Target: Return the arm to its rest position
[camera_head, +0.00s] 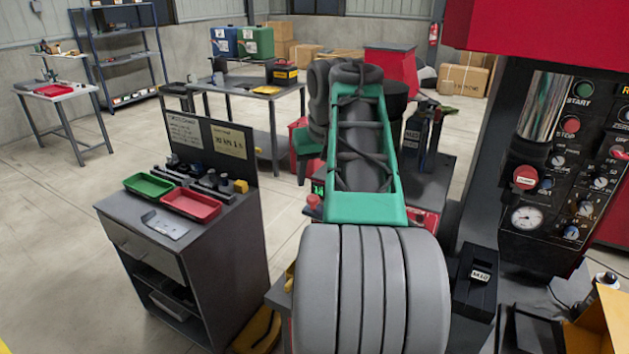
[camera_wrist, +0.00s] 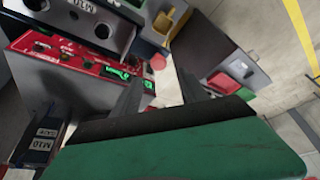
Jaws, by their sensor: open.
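My arm (camera_head: 365,190) rises through the middle of the head view, with a grey ribbed sleeve and a green-framed link. My gripper (camera_wrist: 164,66) shows in the wrist view as two dark fingers set apart, with nothing visible between them. It is tilted above the floor, between a red control panel (camera_wrist: 75,62) and a grey cabinet. In the head view I cannot make out the fingers behind the arm.
The grey cabinet (camera_head: 165,245) stands left of my arm, bearing a green tray (camera_head: 149,185) and a red tray (camera_head: 191,204). A press panel (camera_head: 572,165) stands close on the right, with a black M10 bin (camera_head: 476,283) below. Open floor lies at far left.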

